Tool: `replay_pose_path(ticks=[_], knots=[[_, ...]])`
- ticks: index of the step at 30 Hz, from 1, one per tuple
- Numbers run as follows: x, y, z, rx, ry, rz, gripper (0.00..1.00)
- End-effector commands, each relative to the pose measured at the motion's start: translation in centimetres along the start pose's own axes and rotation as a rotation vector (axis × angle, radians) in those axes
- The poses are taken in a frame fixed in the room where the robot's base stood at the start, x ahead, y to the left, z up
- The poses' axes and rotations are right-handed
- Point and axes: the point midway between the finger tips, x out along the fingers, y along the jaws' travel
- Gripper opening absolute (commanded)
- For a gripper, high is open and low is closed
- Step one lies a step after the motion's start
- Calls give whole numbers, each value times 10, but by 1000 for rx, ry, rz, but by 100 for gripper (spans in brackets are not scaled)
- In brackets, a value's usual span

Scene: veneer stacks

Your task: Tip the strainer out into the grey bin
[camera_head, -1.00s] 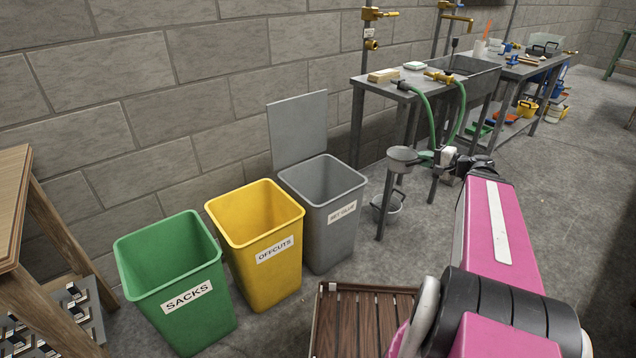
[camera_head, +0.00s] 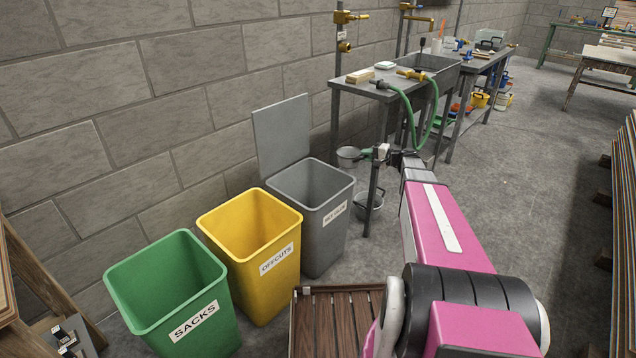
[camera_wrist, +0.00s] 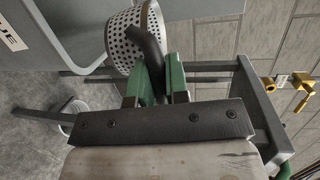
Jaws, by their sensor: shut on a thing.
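The strainer (camera_head: 348,157) is a small grey pan with a perforated bowl, which shows in the wrist view (camera_wrist: 124,42). My gripper (camera_head: 376,154) is shut on its dark handle; the green fingers show in the wrist view (camera_wrist: 158,80). The strainer is held in the air with its mouth up, by the right back corner of the grey bin (camera_head: 324,245). I cannot tell whether it overhangs the rim. What the strainer holds is hidden. The bin is open, with its lid (camera_head: 284,138) raised at the back.
The yellow OFFCUTS bin (camera_head: 268,285) and green SACKS bin (camera_head: 205,325) stand left of the grey bin. A bucket (camera_head: 368,206) is near the sink bench (camera_head: 358,95), whose leg is close to my gripper. A slatted wooden thing (camera_head: 325,325) lies in front. Open floor is right.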

Motion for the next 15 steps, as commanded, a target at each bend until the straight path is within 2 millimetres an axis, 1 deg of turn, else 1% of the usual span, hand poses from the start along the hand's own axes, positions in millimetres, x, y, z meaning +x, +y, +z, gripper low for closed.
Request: replay_pose_path(ticks=[1, 6, 10, 12, 15], knots=[[15, 8, -17, -1, -5, -1, 0], [50, 31, -47, -2, -17, -2, 0], [71, 45, -63, -5, -24, -2, 0], [80, 50, -68, -6, -27, -2, 0], [87, 56, -73, -6, -30, -2, 0]])
